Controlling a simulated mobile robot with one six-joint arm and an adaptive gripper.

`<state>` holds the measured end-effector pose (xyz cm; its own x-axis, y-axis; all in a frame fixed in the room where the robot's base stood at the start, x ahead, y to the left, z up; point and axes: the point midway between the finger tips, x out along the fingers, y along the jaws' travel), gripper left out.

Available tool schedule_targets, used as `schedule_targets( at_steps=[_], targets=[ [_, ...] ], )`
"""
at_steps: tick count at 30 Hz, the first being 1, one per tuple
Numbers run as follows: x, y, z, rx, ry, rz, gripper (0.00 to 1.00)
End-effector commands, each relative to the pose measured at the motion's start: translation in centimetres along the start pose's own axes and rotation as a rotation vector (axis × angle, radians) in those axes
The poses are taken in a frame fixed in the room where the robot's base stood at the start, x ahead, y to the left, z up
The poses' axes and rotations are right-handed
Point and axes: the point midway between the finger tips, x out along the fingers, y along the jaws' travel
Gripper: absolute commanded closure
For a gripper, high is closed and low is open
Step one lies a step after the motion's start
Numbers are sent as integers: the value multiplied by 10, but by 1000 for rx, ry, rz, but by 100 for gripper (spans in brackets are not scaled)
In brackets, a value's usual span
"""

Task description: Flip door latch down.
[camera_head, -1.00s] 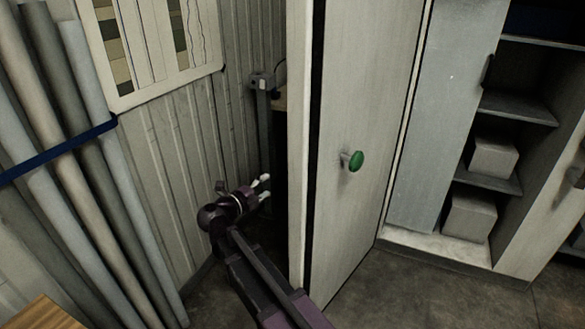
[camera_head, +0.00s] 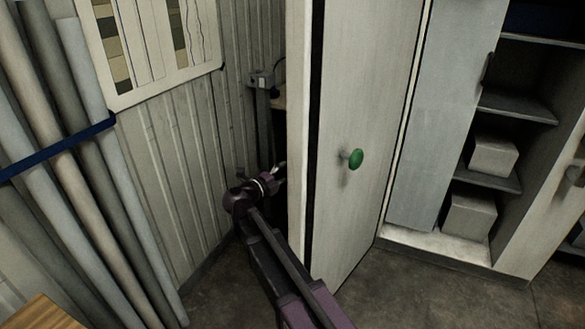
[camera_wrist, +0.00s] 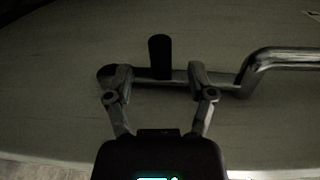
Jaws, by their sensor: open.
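In the wrist view a dark panel carries a metal bar (camera_wrist: 222,80) that runs sideways and bends up at the right, and a short dark upright peg (camera_wrist: 160,55) stands at it. I cannot tell for certain which of these is the latch. My gripper (camera_wrist: 157,77) is open, with one finger on each side of the peg and the fingertips overlapping the bar in the picture. I cannot tell if they touch it. In the head view the door (camera_head: 365,130) has a green knob (camera_head: 356,159). My gripper (camera_head: 279,172) is at the door's left edge, partly hidden behind it.
A ribbed wall (camera_head: 165,160) with a chart (camera_head: 150,45) stands left of my arm. Strapped upright tubes (camera_head: 85,180) stand farther left. Shelves (camera_head: 515,105) with grey boxes (camera_head: 470,215) are at the right. Bare floor (camera_head: 420,285) lies in front of them.

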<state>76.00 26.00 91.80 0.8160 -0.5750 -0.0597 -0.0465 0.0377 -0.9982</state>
Motion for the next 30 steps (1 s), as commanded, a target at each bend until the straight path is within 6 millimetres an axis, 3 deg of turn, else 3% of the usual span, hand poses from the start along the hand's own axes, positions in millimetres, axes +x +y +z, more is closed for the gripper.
schedule_targets(
  at_steps=[10, 25, 26, 30],
  targets=[
    [44, 0, 1, 0, 0, 0, 29],
    [54, 0, 1, 0, -3, 0, 29],
    [53, 0, 1, 0, -3, 0, 32],
    [53, 0, 1, 0, -3, 0, 74]
  ],
)
